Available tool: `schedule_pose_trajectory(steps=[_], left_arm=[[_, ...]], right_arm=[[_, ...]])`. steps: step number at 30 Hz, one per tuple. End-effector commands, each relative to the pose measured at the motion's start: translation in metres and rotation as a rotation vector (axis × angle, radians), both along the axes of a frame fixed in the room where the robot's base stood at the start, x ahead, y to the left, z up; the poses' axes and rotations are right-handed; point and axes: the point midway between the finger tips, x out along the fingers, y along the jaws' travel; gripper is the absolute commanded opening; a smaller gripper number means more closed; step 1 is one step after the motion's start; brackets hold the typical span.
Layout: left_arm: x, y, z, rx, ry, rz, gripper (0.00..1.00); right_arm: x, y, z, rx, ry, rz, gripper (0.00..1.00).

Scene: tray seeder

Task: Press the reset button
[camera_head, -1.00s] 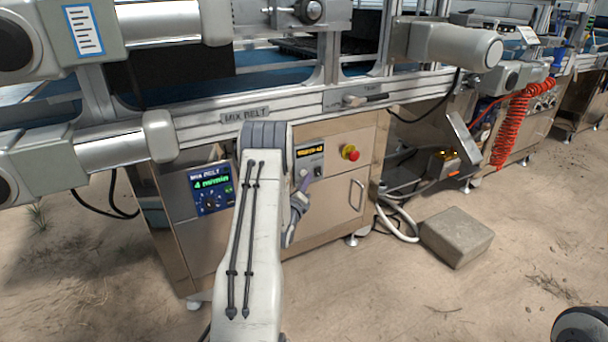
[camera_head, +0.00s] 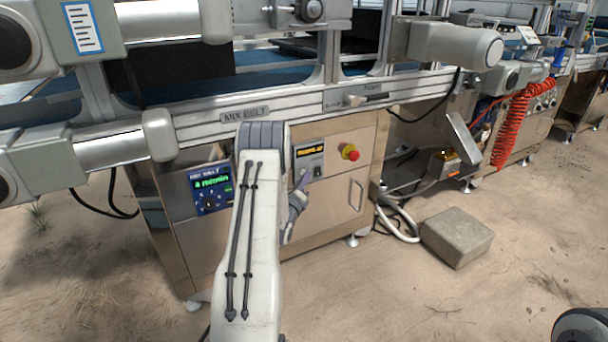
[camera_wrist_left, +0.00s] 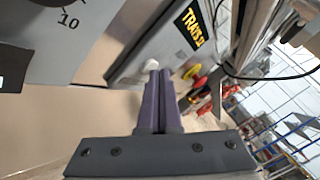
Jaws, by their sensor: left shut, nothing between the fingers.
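The control panel (camera_head: 311,153) with a small yellow-lettered display is on the cabinet front under the belt. My left gripper (camera_head: 304,181) is shut and empty, its purple fingertips at the panel's lower left, partly hidden by my own arm. In the left wrist view the shut purple fingers (camera_wrist_left: 160,74) point at the panel beside the TRAYS display (camera_wrist_left: 194,27). A pale round button (camera_wrist_left: 151,65) shows right at the fingertips. I cannot tell whether they touch it. No reset label is readable.
A red stop knob on yellow (camera_head: 349,152) sits right of the panel. A blue-screened MIX BELT panel (camera_head: 211,189) is to the left. A cabinet handle (camera_head: 357,194) is below right. A concrete block (camera_head: 456,237) lies on the sandy floor.

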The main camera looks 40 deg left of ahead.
Motion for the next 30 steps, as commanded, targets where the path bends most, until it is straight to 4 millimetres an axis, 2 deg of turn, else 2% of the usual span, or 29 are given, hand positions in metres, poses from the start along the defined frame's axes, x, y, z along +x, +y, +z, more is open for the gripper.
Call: schedule_pose_trajectory(steps=[25, 30], left_arm=[[-0.004, -0.009, 0.001, 0.001, 0.000, -0.001, 0.00], [-0.008, -0.021, 0.000, -0.001, 0.000, -0.001, 0.00]], right_arm=[[0.000, 0.000, -0.002, 0.000, 0.000, 0.000, 0.96], [0.000, 0.000, -0.001, 0.000, 0.000, 0.000, 0.96]])
